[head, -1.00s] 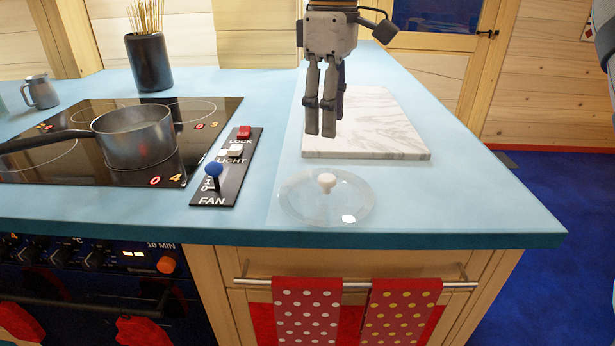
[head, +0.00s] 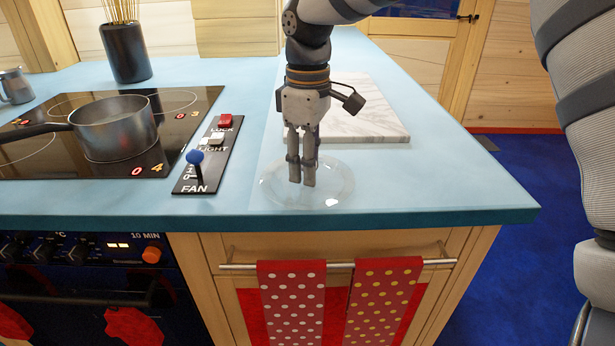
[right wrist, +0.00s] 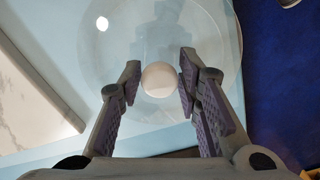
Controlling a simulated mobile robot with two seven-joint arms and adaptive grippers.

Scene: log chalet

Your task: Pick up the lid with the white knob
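The round clear glass lid (head: 338,187) lies flat on the blue counter near its front edge. Its white knob (right wrist: 160,79) sits between the fingertips of my right gripper (right wrist: 160,76) in the right wrist view. The lid appears to rest on the counter. My left gripper is not in view.
A white marble board (head: 365,118) lies just behind the lid. Left of it are a switch panel (head: 208,160) with a blue-knobbed lever and a hob (head: 70,174) with a metal pot (head: 115,128). Dotted towels (head: 293,300) hang below. The counter to the right is clear.

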